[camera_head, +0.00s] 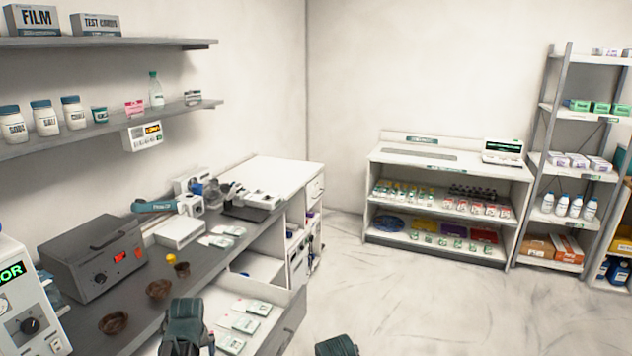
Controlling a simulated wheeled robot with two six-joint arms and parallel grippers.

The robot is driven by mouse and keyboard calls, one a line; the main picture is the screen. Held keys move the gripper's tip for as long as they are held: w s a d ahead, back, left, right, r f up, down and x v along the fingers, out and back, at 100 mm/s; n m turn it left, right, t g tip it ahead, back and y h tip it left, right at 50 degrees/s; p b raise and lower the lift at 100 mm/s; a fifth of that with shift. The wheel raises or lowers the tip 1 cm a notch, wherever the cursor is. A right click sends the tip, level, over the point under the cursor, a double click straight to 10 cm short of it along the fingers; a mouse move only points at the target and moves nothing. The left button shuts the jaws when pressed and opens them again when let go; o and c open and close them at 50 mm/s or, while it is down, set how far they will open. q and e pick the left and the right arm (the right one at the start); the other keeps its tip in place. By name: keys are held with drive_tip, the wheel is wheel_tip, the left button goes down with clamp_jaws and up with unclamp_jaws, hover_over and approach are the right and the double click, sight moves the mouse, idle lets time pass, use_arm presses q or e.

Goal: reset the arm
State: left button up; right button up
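A dark green and black part of my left arm (187,325) stands at the bottom edge, in front of the counter and beside the open drawer. Its fingers are not clearly seen, and no held thing shows. Only the top of a dark part of my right arm (337,346) shows at the bottom edge, over the floor. The rest of that arm is cut off by the frame, and its fingers are hidden.
An open drawer (290,325) with white packets juts from the grey counter (150,262). Brown bowls (114,323), a grey device (95,258) and a microscope-like instrument stand on the counter. The floor (400,305) at right is clear. Stocked shelves (450,167) stand behind.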

use_arm(q)
drive_tip(key=s+d+f+m+g+b, duration=0.1)
drive_tip(key=s+d+f+m, duration=0.1)
drive_tip(key=s+d, duration=0.3)
drive_tip(key=s+d+f+m+g+b, duration=0.1)
drive_tip(key=s+d+m, duration=0.3)
drive_tip(key=d, duration=0.8)
drive_tip(key=s+d+f+m+h+b, duration=0.1)
drive_tip(key=s+d+f+m+b, duration=0.2)
drive_tip(key=s+d, duration=0.3)
drive_tip(key=shift+s+d+f+m+g, duration=0.2)
drive_tip(key=shift+d+m+g, duration=0.15)
drive_tip(key=shift+d, duration=0.85)
drive_tip(key=shift+w, duration=0.1)
